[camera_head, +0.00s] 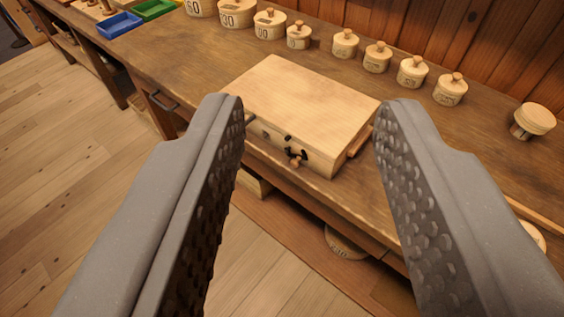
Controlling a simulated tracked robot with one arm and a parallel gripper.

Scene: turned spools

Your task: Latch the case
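The case (308,92) is a pale wooden box with its lid down, on the dark wooden workbench near its front edge. On its front face is a small dark metal latch (293,151) with a wooden knob (295,162) just below it. Whether the latch is fastened is too small to tell. My gripper (310,105) is open and empty, with its two grey, textured fingers wide apart in front of the case. The left fingertip overlaps the view of the case's left end and the right fingertip appears beside its right end. I cannot tell any contact.
Several lidded round wooden canisters (377,57) stand in a row along the back, and another canister (532,121) stands at the right. Blue (119,25) and green (153,9) trays are at the far left. The workbench (165,52) is clear left of the case. Open wooden floor lies in front.

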